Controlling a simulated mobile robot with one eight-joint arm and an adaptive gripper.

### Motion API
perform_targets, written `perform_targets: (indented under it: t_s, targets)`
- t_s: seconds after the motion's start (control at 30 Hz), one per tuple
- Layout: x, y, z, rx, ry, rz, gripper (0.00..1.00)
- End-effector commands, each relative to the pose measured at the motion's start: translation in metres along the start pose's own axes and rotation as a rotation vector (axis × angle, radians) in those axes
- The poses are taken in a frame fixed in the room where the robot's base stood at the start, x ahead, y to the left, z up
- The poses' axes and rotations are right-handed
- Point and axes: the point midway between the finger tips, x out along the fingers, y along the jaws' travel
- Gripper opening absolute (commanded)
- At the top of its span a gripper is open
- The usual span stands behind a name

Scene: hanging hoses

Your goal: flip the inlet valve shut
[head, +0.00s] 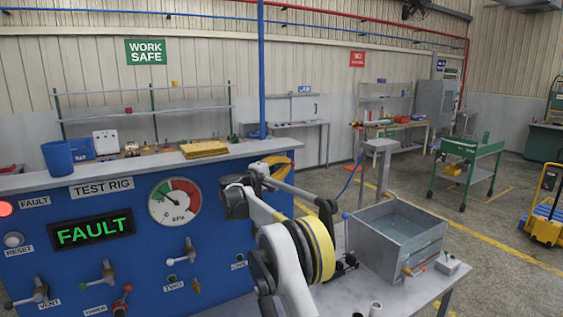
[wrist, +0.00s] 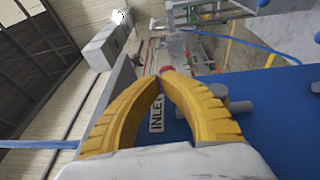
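My gripper (wrist: 161,78) has yellow ridged fingers that arch together, with their tips meeting or nearly meeting. A small red knob (wrist: 167,70) shows just past the tips; I cannot tell whether they touch it. The inlet label (wrist: 155,114) is partly hidden behind the left finger. A grey valve fitting (wrist: 238,107) on the blue panel shows right of the fingers. In the head view my gripper (head: 277,164) is at the panel's top right, partly hidden by my arm. The inlet valve cannot be made out there.
The blue test rig (head: 130,230) carries a lit FAULT display (head: 92,231), a gauge (head: 174,201) and several other valves, including a red-handled one (head: 122,301). A metal tank (head: 397,240) stands right of my arm.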

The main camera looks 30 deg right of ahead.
Motion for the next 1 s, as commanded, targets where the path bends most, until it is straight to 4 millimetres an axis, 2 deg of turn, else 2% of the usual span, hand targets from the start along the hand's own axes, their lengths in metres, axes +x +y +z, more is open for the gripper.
perform_targets:
  t_s: [0.1, 0.53, 0.7, 1.0]
  targets:
    - [0.008, 0.001, 0.003, 0.037, 0.000, -0.111, 0.00]
    - [0.029, -0.019, 0.010, 0.034, 0.000, -0.103, 0.00]
    - [0.035, -0.026, 0.012, 0.080, -0.001, -0.240, 0.00]
    - [0.039, -0.038, 0.013, 0.076, 0.000, -0.232, 0.00]
